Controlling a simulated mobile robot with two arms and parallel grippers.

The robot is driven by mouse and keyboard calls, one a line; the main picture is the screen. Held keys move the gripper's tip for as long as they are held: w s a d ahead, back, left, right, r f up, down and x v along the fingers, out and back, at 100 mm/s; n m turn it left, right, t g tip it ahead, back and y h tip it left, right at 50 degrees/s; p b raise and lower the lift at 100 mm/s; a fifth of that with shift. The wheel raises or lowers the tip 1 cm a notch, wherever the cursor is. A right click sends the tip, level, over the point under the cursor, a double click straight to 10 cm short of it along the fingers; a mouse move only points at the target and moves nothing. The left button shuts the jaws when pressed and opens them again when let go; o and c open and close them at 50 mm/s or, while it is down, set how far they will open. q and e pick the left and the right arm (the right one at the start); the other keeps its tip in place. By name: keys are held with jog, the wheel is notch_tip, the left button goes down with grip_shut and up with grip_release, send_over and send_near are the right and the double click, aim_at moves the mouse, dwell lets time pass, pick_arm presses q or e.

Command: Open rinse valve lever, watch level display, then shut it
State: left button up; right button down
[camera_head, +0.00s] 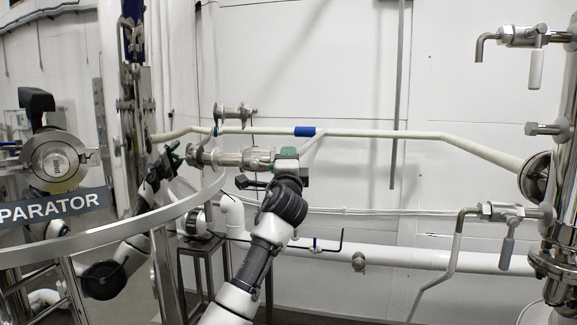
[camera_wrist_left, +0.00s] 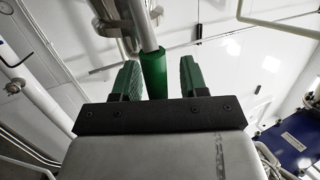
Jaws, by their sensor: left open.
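In the left wrist view, a metal lever with a green sleeve (camera_wrist_left: 153,74) reaches down between the green fingers of my left gripper (camera_wrist_left: 155,80). The gripper is open; one finger stands on each side of the sleeve, the left one very near it. No level display can be made out.
A black L-shaped handle (camera_head: 339,241) sits on the low white pipe (camera_head: 400,258). A steel column with valves (camera_head: 560,180) stands at right.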

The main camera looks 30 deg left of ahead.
pick_arm(q)
jog(key=b+v, duration=0.2)
jog(key=v, duration=0.8)
jog(key=shift+s+f, duration=0.25)
jog(key=shift+s, duration=0.05)
jog(key=shift+d, duration=0.15)
